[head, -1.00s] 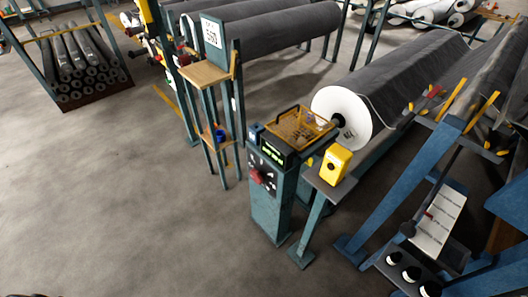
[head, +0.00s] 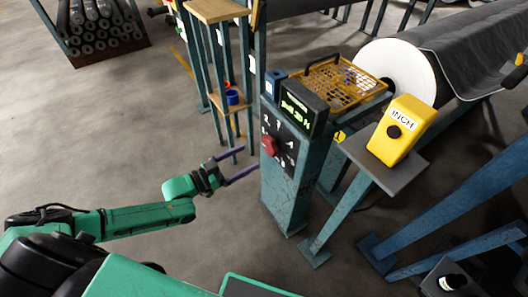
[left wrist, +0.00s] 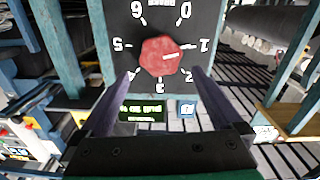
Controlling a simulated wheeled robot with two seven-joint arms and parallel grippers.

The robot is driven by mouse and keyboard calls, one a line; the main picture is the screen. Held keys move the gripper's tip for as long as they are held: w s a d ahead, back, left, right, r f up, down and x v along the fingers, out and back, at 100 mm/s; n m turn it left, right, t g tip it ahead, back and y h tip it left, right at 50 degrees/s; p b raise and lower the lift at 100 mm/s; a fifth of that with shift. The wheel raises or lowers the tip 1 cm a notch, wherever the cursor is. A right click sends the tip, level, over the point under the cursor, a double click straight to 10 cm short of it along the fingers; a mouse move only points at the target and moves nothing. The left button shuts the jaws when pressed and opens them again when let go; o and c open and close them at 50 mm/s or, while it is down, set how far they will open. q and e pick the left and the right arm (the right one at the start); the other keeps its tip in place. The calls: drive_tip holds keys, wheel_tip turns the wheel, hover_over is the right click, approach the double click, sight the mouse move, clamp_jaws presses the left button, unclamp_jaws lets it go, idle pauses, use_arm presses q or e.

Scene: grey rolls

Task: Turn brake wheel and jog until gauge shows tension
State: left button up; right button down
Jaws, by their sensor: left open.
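The red brake wheel (head: 269,145) is a faceted knob on a black numbered dial plate (head: 285,132) on the blue post. In the left wrist view the dial appears upside down, and the knob's (left wrist: 160,57) white mark points near 1. My left gripper (head: 250,161) is open and empty, left of the post, fingers pointing at the knob. In the left wrist view its fingertips (left wrist: 167,74) flank the knob's lower part; contact is unclear. The gauge (head: 296,107) shows green characters too small to read. The yellow INCH box (head: 402,130) has a black button. My right gripper is out of view.
A yellow mesh guard (head: 340,82) lies behind the gauge, beside the white-ended roll (head: 408,68). A shelf stand (head: 215,12) with a blue cup (head: 232,97) stands left of the post. Open floor (head: 110,150) lies to the left.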

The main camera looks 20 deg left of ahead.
sight(267, 148)
use_arm(q)
drive_tip(key=x, duration=0.7)
drive_tip(key=shift+w+d+f+b, duration=0.1)
drive_tip(key=shift+w+b, duration=0.2)
drive_tip(key=shift+b, duration=0.1)
drive_tip(key=c, duration=1.1)
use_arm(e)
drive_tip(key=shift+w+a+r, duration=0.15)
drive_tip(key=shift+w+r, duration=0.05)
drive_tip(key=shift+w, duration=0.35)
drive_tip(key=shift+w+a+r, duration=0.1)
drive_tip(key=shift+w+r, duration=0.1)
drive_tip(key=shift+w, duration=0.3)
use_arm(q)
drive_tip(key=shift+m, duration=0.3)
